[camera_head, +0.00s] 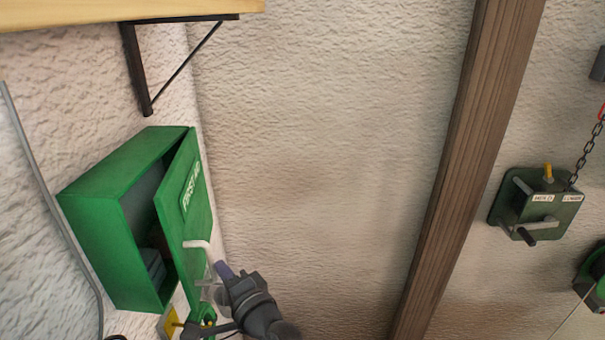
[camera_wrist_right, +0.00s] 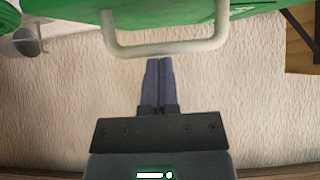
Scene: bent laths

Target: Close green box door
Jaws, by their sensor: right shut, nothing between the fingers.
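The green box (camera_head: 95,222) is fixed to the wall at the left in the head view. Its door (camera_head: 200,212), lettered "FIRST AID", stands partly open, and a gap shows the dark inside with a grey item. A pale bar handle (camera_head: 198,244) is on the door's outer face. My right gripper (camera_head: 220,267) is shut and empty, close beside the handle. In the right wrist view the closed fingertips (camera_wrist_right: 158,62) point toward the handle (camera_wrist_right: 165,48), just short of it in the picture; I cannot tell whether they touch. My left gripper is not in view.
A wooden shelf (camera_head: 100,14) on a black bracket (camera_head: 140,72) is above the box. A grey pipe (camera_head: 50,200) runs at the left. A wooden post (camera_head: 468,165) crosses the wall. A green switch unit (camera_head: 535,205) with a chain is at the right. Bare wall lies between box and post.

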